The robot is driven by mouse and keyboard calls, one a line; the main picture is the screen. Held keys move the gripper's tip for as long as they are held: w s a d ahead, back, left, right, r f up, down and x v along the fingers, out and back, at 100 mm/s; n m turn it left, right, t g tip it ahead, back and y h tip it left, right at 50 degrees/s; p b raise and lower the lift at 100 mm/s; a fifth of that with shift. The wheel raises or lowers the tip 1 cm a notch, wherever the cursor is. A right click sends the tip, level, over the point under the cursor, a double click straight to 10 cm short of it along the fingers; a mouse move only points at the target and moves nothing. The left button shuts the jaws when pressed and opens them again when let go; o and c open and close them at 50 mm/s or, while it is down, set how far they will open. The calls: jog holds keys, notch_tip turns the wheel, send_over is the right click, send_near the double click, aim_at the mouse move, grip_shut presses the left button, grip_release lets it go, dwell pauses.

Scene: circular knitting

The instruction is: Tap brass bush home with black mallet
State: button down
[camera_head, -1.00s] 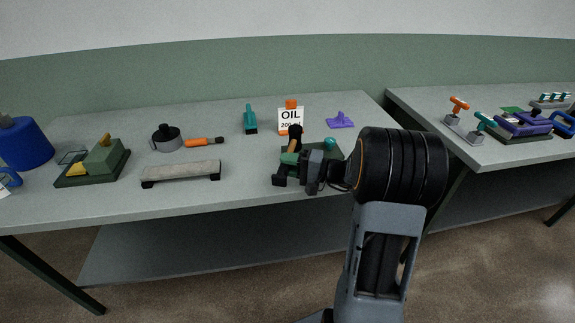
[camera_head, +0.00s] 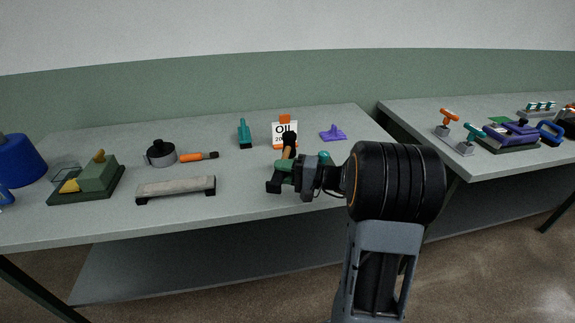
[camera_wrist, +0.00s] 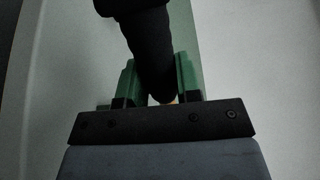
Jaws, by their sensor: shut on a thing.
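My gripper (camera_head: 287,169) is in the head view above the front right part of the bench. Its green fingers are shut on the black mallet (camera_head: 288,153). In the wrist view the mallet (camera_wrist: 150,45) is a dark shape between the green fingers (camera_wrist: 156,82). A teal knob (camera_head: 324,157) shows just behind my gripper, which hides most of what is under it. I cannot make out the brass bush in either view.
The oil bottle (camera_head: 285,143) stands close behind the mallet. A grey slab on black feet (camera_head: 176,188) lies to the left. An orange-handled tool (camera_head: 198,156), a teal tool (camera_head: 244,134) and a purple piece (camera_head: 333,133) lie further back.

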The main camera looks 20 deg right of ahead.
notch_tip(320, 180, down, 4)
jog(key=b, duration=0.3)
jog(key=shift+r+b, duration=0.15)
jog(key=shift+b, duration=0.15)
jog(key=shift+r+p, duration=1.15)
jog(key=shift+r, duration=0.95)
jog(key=shift+f, duration=0.1)
notch_tip(320, 180, down, 4)
jog(key=b, duration=0.4)
jog(key=shift+r, duration=0.25)
jog(key=shift+r+p, duration=1)
jog(key=shift+r, duration=0.9)
jog(key=shift+f, duration=0.1)
